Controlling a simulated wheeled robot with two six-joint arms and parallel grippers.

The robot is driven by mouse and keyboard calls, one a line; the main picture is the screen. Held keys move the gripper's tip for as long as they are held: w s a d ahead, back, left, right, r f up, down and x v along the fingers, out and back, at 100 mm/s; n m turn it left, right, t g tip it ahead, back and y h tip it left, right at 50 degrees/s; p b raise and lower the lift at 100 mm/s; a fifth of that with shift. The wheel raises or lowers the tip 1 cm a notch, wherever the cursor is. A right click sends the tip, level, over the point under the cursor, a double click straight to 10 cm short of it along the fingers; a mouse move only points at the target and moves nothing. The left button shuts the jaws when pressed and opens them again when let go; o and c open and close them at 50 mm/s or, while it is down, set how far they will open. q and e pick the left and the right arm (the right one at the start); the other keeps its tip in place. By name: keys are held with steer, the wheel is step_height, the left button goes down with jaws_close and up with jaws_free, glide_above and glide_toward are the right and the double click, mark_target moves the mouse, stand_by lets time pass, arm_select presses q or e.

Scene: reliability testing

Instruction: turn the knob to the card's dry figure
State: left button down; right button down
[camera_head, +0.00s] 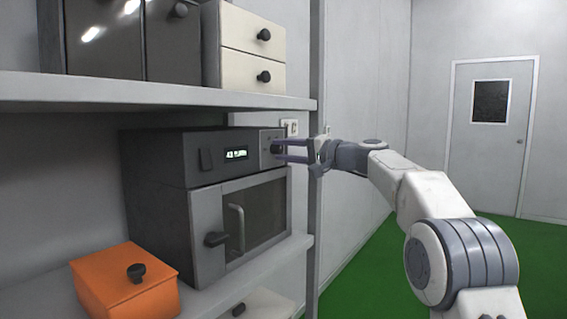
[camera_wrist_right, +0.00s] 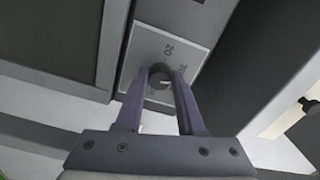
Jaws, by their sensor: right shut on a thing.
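My right gripper (camera_head: 280,150) reaches in from the right, fingers on either side of the knob. In the right wrist view, the knob (camera_wrist_right: 159,76) sits between the tips of my right gripper (camera_wrist_right: 160,80), which is shut on it. A pale scale plate (camera_wrist_right: 150,45) around it shows a printed 20; other marks are partly hidden. I can make out no card. My left gripper is not in view.
The oven stands on a grey shelf (camera_head: 225,292) beside an orange box (camera_head: 128,285) with a black knob. An upper shelf (camera_head: 130,93) above it holds dark and cream drawer units (camera_head: 248,32). The green floor (camera_head: 470,262) to the right is clear up to a door (camera_head: 488,135).

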steer(key=shift+w+n+b, duration=0.1)
steer(key=shift+n+b, duration=0.7)
steer(key=shift+n, duration=0.5)
steer(key=c, duration=0.5)
jaws_free()
steer(key=shift+c, duration=0.2)
steer(key=b+v, duration=0.3)
steer(key=v, duration=0.7)
steer(key=shift+d, duration=0.2)
